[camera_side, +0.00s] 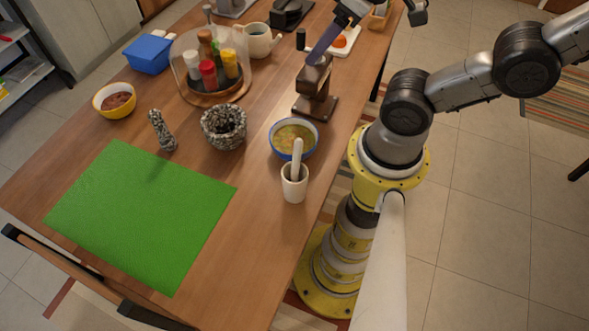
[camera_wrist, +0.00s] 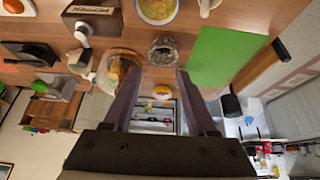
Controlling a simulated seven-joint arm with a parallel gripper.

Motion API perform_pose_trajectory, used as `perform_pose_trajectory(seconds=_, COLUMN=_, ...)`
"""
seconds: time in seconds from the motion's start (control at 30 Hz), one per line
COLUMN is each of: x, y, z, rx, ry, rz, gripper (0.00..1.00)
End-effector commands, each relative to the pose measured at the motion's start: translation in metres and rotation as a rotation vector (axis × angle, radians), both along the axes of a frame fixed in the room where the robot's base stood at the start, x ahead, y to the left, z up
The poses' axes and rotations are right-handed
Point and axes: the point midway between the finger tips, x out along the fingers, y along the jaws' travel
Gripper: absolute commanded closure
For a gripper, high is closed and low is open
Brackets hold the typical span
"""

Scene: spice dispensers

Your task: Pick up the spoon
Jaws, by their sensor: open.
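No plainly recognisable spoon shows in either view. A white cup (camera_side: 295,188) holds a pale upright utensil (camera_side: 297,157); I cannot tell if it is a spoon or a pestle. The cup stands near the table's right edge, just in front of the blue-rimmed soup bowl (camera_side: 293,138). The soup bowl also shows at the top of the wrist view (camera_wrist: 158,10). My gripper (camera_wrist: 158,70) is open and empty, its two fingers wide apart. In the side view one finger (camera_side: 325,43) shows at the top, by the brown grinder, apart from the cup.
A brown grinder (camera_side: 315,95), a stone mortar (camera_side: 223,129), a stone pestle (camera_side: 161,133) and a glass dome (camera_side: 193,85) over spice bottles stand on the table. A yellow bowl (camera_side: 103,109) and blue box (camera_side: 149,54) are at left. The green mat (camera_side: 140,215) is clear.

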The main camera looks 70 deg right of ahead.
Motion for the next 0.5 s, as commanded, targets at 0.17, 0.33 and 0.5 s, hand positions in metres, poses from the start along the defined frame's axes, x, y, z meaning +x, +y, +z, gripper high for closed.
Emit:
perform_pose_trajectory(seconds=0.17, x=0.0000, y=0.0000, z=0.0000, rx=0.000, ry=0.000, rz=0.000, gripper=0.43)
perform_pose_trajectory(seconds=0.33, x=-0.0005, y=0.0000, z=-0.0001, rx=-0.019, ry=0.002, rz=0.036, gripper=0.43)
perform_pose_trajectory(seconds=0.5, x=-0.0007, y=0.0001, z=0.0021, rx=-0.139, ry=0.029, rz=0.269, gripper=0.43)
